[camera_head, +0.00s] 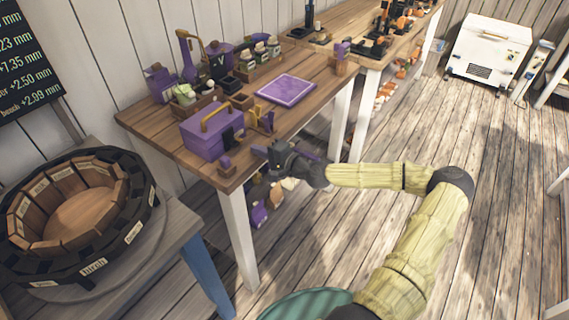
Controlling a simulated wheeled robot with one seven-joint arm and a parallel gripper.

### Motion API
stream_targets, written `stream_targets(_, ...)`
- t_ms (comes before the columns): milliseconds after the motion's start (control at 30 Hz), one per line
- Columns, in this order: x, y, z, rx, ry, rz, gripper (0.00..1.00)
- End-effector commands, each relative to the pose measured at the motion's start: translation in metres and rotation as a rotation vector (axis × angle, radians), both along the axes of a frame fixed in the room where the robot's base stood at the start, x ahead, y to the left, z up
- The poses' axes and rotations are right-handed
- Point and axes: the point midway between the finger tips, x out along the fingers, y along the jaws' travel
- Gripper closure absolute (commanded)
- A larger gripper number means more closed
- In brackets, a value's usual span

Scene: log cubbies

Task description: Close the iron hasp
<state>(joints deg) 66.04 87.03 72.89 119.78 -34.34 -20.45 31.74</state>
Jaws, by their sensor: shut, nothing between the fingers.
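A purple box (203,138) with a yellow arched handle stands near the front left corner of the wooden table. A dark plate on the box's right side may be the iron hasp (229,138); it is too small to tell whether it is open or closed. My gripper (267,152) is at the table's front edge, to the right of the box and apart from it. It is dark, shut and empty. My forearm reaches in from the right.
A small yellow-brown fixture (262,121) stands right of the box. A purple tray (287,89) lies behind it. Jars and bottles crowd the back of the table. A round slatted tub (92,262) stands at the left.

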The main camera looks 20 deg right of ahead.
Motion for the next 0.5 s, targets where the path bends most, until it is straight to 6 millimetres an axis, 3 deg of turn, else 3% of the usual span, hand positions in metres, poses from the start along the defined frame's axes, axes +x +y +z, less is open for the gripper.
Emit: stream_targets(500, -0.07, -0.046, -0.001, 0.002, 0.0, 0.009, 1.0)
